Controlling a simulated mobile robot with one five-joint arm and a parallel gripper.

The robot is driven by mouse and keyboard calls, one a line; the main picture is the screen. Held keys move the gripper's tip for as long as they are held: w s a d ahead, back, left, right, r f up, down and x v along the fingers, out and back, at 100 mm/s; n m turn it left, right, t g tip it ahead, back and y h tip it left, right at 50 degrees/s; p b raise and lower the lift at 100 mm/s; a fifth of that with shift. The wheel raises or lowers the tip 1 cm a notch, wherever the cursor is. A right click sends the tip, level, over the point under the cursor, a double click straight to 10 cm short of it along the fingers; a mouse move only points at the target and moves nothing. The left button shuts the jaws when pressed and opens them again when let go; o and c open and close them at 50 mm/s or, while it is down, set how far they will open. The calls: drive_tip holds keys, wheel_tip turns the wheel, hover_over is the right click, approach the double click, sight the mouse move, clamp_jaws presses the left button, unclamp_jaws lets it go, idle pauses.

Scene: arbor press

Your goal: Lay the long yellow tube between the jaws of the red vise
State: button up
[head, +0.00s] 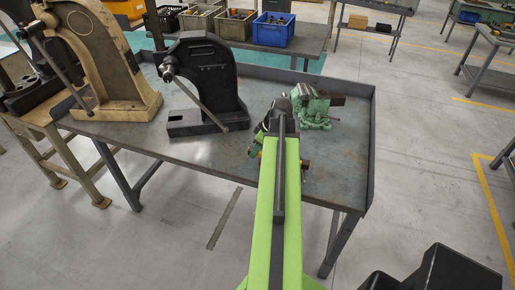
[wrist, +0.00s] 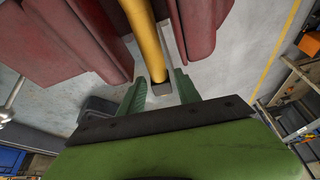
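In the wrist view the yellow tube (wrist: 146,38) runs down from the top edge between two dark red blocks of the red vise (wrist: 200,28), its jaws on either side. The tube's near end is dark. My gripper (wrist: 161,84) has its two green fingers spread, with the tube's near end between the fingertips and a visible gap at the sides. Whether the tube rests on the vise cannot be told. In the head view my arm hides most of the gripper, the tube and the red vise.
The grey workbench (head: 205,150) has a raised rim. A green vise (head: 312,108) stands just beyond my arm. A black arbor press (head: 208,75) and a tan one (head: 105,55) stand to the left. Bins, including a blue one (head: 273,32), stand on a bench behind.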

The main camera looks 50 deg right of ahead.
drive_tip(key=shift+o, duration=0.9)
drive_tip(key=p+v, duration=1.6)
drive_tip(key=v, duration=0.1)
drive_tip(key=shift+s+r, duration=0.1)
drive_tip(key=shift+r, duration=0.05)
